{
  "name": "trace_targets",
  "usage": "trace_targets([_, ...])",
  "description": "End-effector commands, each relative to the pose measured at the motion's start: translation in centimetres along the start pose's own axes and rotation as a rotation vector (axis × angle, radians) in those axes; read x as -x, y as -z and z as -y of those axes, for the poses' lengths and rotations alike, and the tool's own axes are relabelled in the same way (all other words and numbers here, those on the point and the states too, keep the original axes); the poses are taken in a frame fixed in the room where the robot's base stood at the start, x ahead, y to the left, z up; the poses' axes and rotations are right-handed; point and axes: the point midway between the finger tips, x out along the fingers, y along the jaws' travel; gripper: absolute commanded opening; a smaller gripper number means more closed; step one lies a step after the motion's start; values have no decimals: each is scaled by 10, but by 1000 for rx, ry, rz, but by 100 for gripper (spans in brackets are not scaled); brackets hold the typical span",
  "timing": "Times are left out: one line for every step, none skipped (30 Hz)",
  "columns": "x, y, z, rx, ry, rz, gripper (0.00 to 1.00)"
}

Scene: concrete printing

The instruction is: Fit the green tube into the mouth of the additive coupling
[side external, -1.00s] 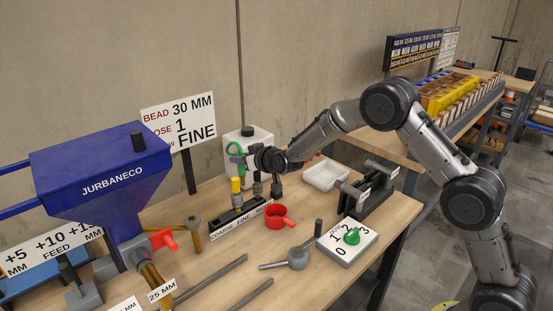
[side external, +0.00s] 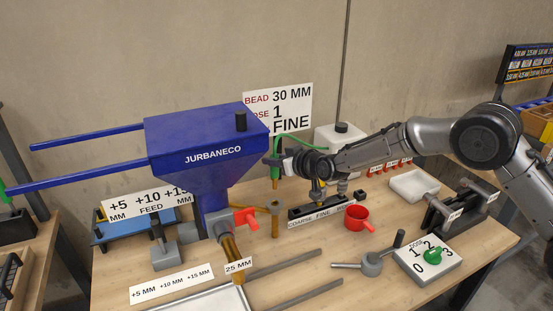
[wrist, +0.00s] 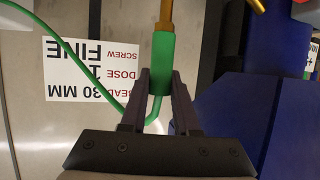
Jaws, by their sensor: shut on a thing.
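My gripper (side external: 283,163) is shut on the green tube's end (side external: 275,158), a green sleeve with a brass tip (side external: 275,183) that points down. In the wrist view my two fingers (wrist: 160,82) hold the green sleeve (wrist: 160,60) from both sides, and the brass tip (wrist: 166,14) sticks out beyond it. A brass fitting with a grey collar (side external: 273,207), apparently the additive coupling, stands beside the hopper outlet. The tip hangs above it, apart from it. Its mouth is too small to make out.
The blue hopper (side external: 205,140) stands close left of my gripper. A black nozzle rack (side external: 318,214) and a red cup (side external: 358,217) are to the right. The sign (side external: 290,105) and a white container (side external: 338,145) stand behind. The tube's green line (side external: 305,138) arches back behind my wrist.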

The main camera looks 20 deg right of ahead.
Motion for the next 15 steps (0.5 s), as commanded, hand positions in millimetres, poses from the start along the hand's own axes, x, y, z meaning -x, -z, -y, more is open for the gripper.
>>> trace_targets([0, 1, 0, -1, 0, -3, 0])
trace_targets([1, 2, 0, -1, 0, -3, 0])
trace_targets([0, 0, 0, -1, 0, -2, 0])
trace_targets([0, -1, 0, -1, 0, -2, 0])
trace_targets([-1, -2, 0, -1, 0, -1, 0])
trace_targets([-2, -4, 0, -1, -1, -1, 0])
trace_targets([-2, -6, 0, -1, -1, -1, 0])
trace_targets([-3, -8, 0, -1, -1, -1, 0])
trace_targets([-4, -10, 0, 0, -1, -1, 0])
trace_targets([-5, -12, 0, 0, -1, 0, 0])
trace_targets([-6, -14, 0, 1, 0, 0, 0])
trace_targets([-7, -17, 0, 0, 0, 0, 0])
trace_targets([-8, -19, 0, 0, 0, 0, 0])
trace_targets([-9, -21, 0, -1, -1, 0, 0])
trace_targets([-10, -24, 0, -1, -1, 0, 0])
